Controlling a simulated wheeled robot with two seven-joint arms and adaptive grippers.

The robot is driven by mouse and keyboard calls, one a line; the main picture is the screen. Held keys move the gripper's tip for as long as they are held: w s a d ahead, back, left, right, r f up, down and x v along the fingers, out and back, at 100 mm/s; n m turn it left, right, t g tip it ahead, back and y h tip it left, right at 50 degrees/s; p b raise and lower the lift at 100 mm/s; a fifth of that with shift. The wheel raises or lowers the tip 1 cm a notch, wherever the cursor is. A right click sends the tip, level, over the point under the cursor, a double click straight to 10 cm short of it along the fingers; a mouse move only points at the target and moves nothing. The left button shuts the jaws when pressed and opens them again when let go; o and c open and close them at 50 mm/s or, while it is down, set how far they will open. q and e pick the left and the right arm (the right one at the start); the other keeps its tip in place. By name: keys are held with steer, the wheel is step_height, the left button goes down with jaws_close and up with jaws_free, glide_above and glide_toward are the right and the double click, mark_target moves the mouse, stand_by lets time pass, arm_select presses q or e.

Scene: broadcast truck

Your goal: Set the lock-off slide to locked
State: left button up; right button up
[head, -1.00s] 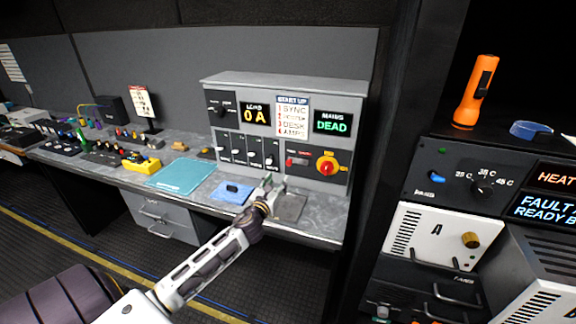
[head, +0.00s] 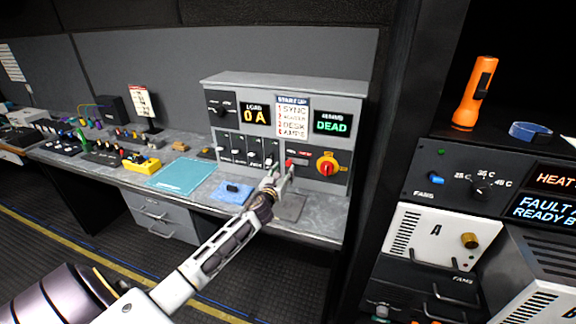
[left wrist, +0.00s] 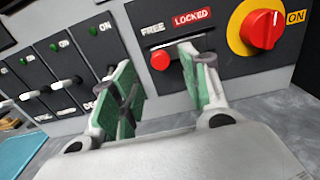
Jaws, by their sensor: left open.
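The lock-off slide is a red knob (left wrist: 160,60) in a slot on the grey panel, and it also shows in the head view (head: 289,162). In the left wrist view the knob sits at the left end of the slot, below the word FREE. The LOCKED label (left wrist: 194,18) is up and to its right. My left gripper (left wrist: 157,72) is open in front of the slot, also in the head view (head: 281,173). Its fingers appear either side of the knob, and the right fingertip hides part of the slot. I cannot tell whether it touches. My right gripper is not in view.
A red rotary switch (left wrist: 263,29) on a yellow disc stands right of the slot, near ON. Several breaker levers (left wrist: 66,83) are to the left. A blue pad (head: 232,191) and teal mat (head: 180,176) lie on the desk.

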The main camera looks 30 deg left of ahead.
mark_target(289, 164)
arm_select(q)
steer(key=shift+x, duration=3)
jaws_close()
steer(key=shift+d, duration=0.1)
